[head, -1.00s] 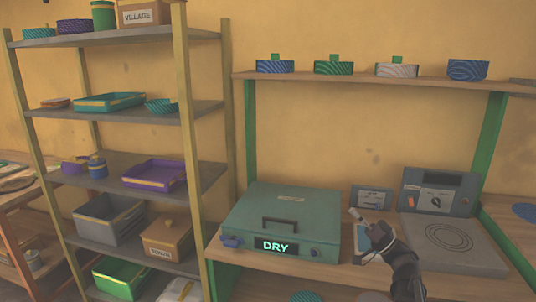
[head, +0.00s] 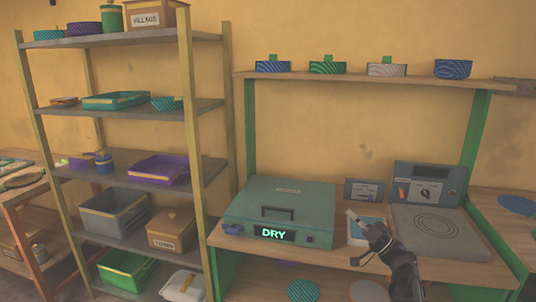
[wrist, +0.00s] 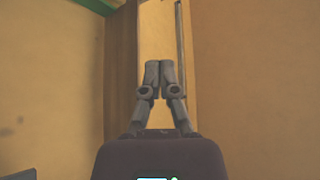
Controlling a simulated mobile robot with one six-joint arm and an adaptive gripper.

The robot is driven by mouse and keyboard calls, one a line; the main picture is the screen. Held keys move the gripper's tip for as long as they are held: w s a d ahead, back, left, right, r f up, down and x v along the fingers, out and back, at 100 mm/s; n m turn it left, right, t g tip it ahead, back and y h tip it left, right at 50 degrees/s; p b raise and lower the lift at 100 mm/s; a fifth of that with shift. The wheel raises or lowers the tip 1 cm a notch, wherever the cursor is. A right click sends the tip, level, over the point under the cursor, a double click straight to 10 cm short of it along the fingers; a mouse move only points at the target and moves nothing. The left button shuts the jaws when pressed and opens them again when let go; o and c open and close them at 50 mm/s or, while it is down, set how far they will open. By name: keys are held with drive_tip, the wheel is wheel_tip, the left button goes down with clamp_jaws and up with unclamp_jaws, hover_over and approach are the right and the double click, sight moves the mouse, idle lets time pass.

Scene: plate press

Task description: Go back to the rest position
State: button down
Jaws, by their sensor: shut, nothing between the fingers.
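My gripper (head: 353,217) is in the head view at the right, raised in front of the workbench between the plate press and the hotplate. In the wrist view my gripper (wrist: 160,68) has its two fingers together at the tips, with nothing between them. The green plate press (head: 279,215) stands on the bench with its lid down and its lit display (head: 274,234) reads DRY. The wrist view looks towards a plain wall and a post, with no task object near the fingers.
A hotplate (head: 438,233) with a control panel (head: 428,185) stands at the bench's right. A shelf (head: 345,79) with several patterned tins runs above. A rack (head: 186,150) with trays and boxes stands left. Round patterned items (head: 303,290) lie below the bench.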

drive_tip(key=s+a+f+g+h, duration=0.2)
drive_tip(key=a+f+g+h, duration=0.1)
drive_tip(key=a+f+g, duration=0.4)
drive_tip(key=s+a+f+g+h, duration=0.25)
drive_tip(key=a+f, duration=0.35)
drive_tip(key=f, duration=0.3)
drive_tip(key=s+d+f+m+g+h, duration=0.5)
drive_tip(key=s+f+h, duration=0.4)
drive_tip(key=f+h, duration=0.45)
wheel_tip(320, 180, up, 19)
drive_tip(key=d+n+h+p, duration=0.1)
drive_tip(key=p, duration=1.7)
drive_tip(key=shift+d, duration=0.2)
